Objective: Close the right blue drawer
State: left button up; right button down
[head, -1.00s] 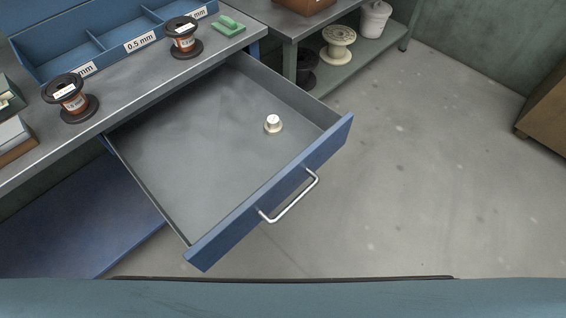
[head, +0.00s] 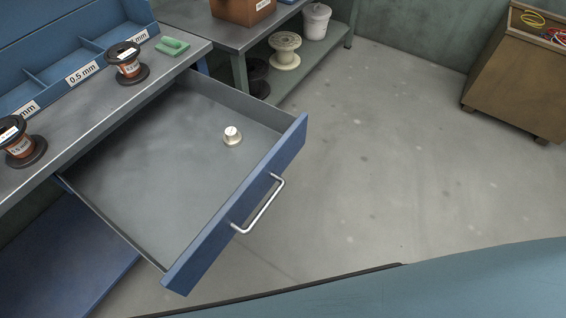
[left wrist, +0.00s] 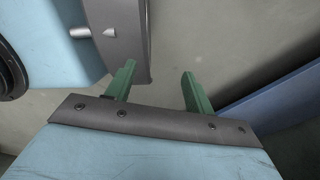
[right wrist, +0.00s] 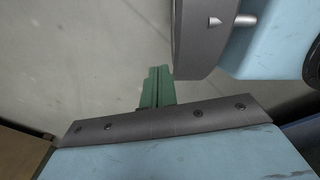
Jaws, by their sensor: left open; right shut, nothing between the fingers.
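The blue drawer (head: 240,204) is pulled far out from under the grey workbench (head: 95,118). Its silver bar handle (head: 260,207) is on the front, facing right. A small pale spool (head: 232,136) stands inside it on the grey drawer floor. Neither gripper shows in the head view. In the left wrist view my left gripper (left wrist: 158,84) is open and empty, its green fingers apart, with a blue panel (left wrist: 270,100) to their right. In the right wrist view my right gripper (right wrist: 158,72) is shut with nothing in it, over bare floor.
Copper spools (head: 127,64) and a blue divided tray (head: 65,62) stand on the workbench, with a green object (head: 172,46). A shelf unit (head: 240,40) is behind the drawer. A brown cabinet (head: 512,80) stands far right. The floor right of the drawer is clear.

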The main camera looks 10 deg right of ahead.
jog(key=w+m+t+y+b, duration=0.1)
jog(key=w+m+b, duration=0.3)
jog(key=w, duration=0.7)
jog(key=m+t+y+b, duration=0.5)
jog(key=m+t+y, duration=0.2)
jog(key=t+y, duration=0.45)
send_near(296, 143)
jog(key=shift+g+y, duration=0.35)
jog(key=shift+g, duration=0.1)
jog(key=b+x, duration=0.1)
jog(key=x, duration=0.4)
jog(key=shift+w, duration=0.35)
jog(key=shift+w+a, duration=0.45)
jog(key=shift+w, duration=0.1)
pick_arm(q)
jog(key=w+r, duration=0.3)
jog(key=w, duration=0.5)
jog(key=w+r+t, duration=0.1)
jog(key=w+r, duration=0.2)
jog(key=w, duration=0.6)
jog(key=shift+r+n+y, duration=0.3)
jog(key=shift+r, duration=0.05)
jog(key=shift+w+a, duration=0.1)
